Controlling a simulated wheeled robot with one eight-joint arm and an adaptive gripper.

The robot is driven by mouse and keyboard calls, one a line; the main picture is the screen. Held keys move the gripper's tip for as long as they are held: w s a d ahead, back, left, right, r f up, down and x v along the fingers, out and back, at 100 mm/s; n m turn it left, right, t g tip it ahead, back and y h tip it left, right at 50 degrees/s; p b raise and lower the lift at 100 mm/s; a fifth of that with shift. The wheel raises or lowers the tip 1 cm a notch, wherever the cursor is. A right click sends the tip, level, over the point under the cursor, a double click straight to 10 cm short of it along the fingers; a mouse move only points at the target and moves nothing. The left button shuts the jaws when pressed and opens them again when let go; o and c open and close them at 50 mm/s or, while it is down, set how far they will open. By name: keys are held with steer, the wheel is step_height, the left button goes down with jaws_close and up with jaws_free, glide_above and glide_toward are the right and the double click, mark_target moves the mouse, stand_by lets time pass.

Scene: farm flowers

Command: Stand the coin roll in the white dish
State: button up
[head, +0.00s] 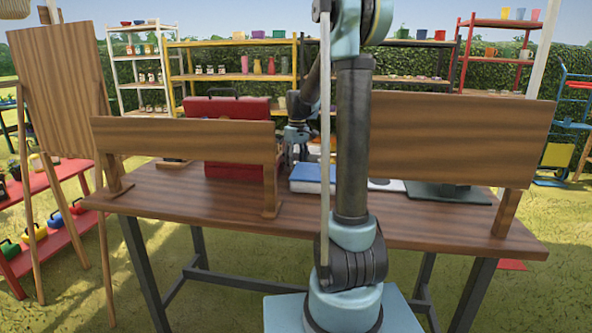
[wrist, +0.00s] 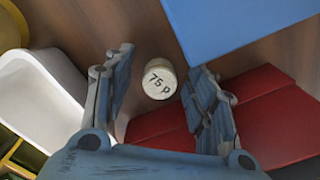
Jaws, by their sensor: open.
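The coin roll (wrist: 157,87) is a short cream cylinder with "75 p" written on its end. It stands on the brown wooden table, end facing my wrist camera. My gripper (wrist: 160,64) is open, its two fingers to the left and right of the roll in the wrist view, with gaps on both sides. A white, round-cornered dish (wrist: 30,103) lies at the left of the wrist view, partly cut off. In the head view my gripper (head: 299,133) is over the table, partly behind my arm; the roll and the dish cannot be made out there.
A blue flat thing (wrist: 235,22) and a red case (wrist: 265,112) lie close to the roll. In the head view the red case (head: 224,108) stands open on the table (head: 330,218). Wooden boards (head: 180,140) (head: 450,138) screen the table's front at left and right.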

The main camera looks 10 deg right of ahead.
steer(key=shift+f, duration=0.25)
jaws_close()
steer(key=shift+r, duration=0.1)
